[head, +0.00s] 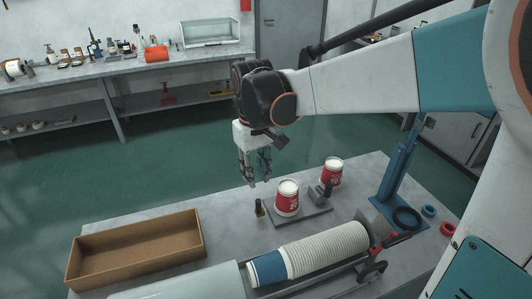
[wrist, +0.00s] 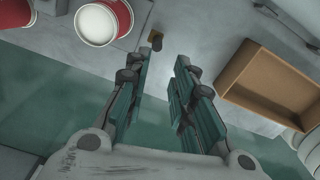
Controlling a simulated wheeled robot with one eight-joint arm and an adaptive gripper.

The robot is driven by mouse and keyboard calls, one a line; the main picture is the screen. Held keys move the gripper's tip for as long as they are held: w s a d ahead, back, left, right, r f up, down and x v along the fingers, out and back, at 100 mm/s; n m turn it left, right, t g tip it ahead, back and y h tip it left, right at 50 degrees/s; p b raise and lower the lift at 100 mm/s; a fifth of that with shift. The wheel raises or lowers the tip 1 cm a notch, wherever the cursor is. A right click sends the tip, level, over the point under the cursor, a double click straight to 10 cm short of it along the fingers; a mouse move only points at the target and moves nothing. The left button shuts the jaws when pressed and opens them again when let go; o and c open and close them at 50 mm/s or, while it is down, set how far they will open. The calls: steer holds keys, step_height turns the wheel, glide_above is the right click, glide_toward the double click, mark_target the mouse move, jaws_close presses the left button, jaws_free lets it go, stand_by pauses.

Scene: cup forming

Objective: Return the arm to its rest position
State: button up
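My gripper (head: 255,165) hangs fingers-down above the far edge of the grey table, at the end of my outstretched arm. In the wrist view my gripper (wrist: 160,85) shows two green-padded fingers standing apart with nothing between them. It is open and empty. A red and white cup (head: 287,200) stands on a dark plate (head: 312,216) close to the right of the gripper. A second red cup (head: 331,172) stands behind it to the right.
An empty brown tray (head: 137,250) lies at the table's left. A stack of white cups (head: 325,247) lies along the front. A blue stand (head: 398,175) rises at the right. A small dark-and-brass piece (head: 260,209) stands near the plate. Green floor (head: 160,150) is clear behind the table.

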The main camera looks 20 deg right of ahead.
steer(key=shift+s, duration=0.1)
steer(key=s+d+m+t+b, duration=0.2)
steer(key=s+t, duration=0.5)
steer(key=s, duration=0.8)
steer(key=shift+d, duration=0.45)
stand_by(0.5)
